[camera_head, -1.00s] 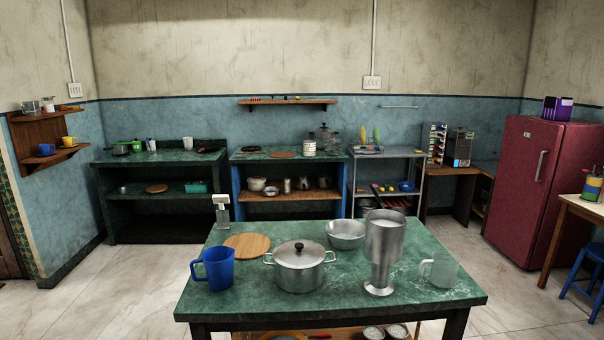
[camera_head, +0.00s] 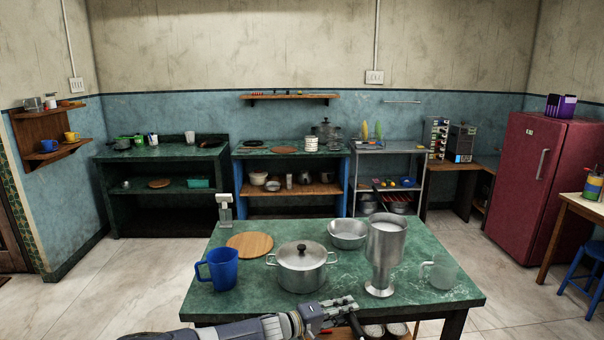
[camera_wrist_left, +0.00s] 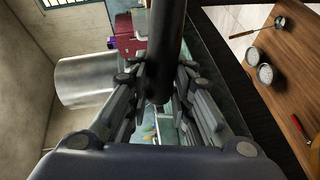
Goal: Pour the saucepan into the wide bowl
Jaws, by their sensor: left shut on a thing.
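My left gripper (camera_head: 345,304) is at the table's front edge, below the lidded pot. In the left wrist view its fingers (camera_wrist_left: 158,100) are shut on a dark round handle (camera_wrist_left: 165,45). The handle runs out of the top of that view; I cannot tell what body it belongs to. A wide steel bowl (camera_head: 347,234) stands upright on the table behind the other vessels. A tall steel vessel (camera_head: 385,240) with a narrower foot stands right of it; a steel cylinder, probably this vessel, shows in the left wrist view (camera_wrist_left: 85,80). My right gripper is out of view.
On the green table (camera_head: 235,299) stand a lidded pot (camera_head: 300,270), a blue jug (camera_head: 220,269), a round wooden board (camera_head: 250,244), and a clear mug (camera_head: 438,273). Small bowls (camera_wrist_left: 258,64) sit on the shelf below. The front right corner of the tabletop is clear.

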